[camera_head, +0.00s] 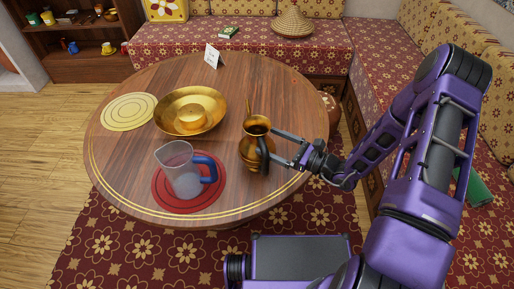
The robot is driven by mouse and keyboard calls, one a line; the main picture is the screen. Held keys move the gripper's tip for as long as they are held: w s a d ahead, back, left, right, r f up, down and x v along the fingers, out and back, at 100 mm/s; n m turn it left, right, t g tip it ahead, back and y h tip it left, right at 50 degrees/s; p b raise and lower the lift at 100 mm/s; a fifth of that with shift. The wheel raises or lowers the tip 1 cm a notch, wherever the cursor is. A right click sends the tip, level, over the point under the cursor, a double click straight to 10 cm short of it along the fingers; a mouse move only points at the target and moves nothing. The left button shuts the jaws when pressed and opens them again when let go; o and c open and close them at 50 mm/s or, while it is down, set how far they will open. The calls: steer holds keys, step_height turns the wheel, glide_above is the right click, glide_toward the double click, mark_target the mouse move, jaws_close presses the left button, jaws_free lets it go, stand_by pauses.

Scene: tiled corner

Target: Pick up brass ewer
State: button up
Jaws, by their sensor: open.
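The brass ewer (254,147) stands upright near the right side of the round wooden table (150,84). One finger passes behind near the ewer's neck and the other ends by the handle. I cannot tell whether either finger touches the ewer.
A clear pitcher with a blue handle (181,170) stands on a red mat (160,204) left of the ewer. A brass bowl (168,103) and a yellow mat (128,111) lie farther left. Cushioned benches (165,46) border the far side.

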mark_target(256, 127)
steer(key=shift+x, duration=2.7)
steer(key=shift+w+d+r, duration=0.1)
jaws_close()
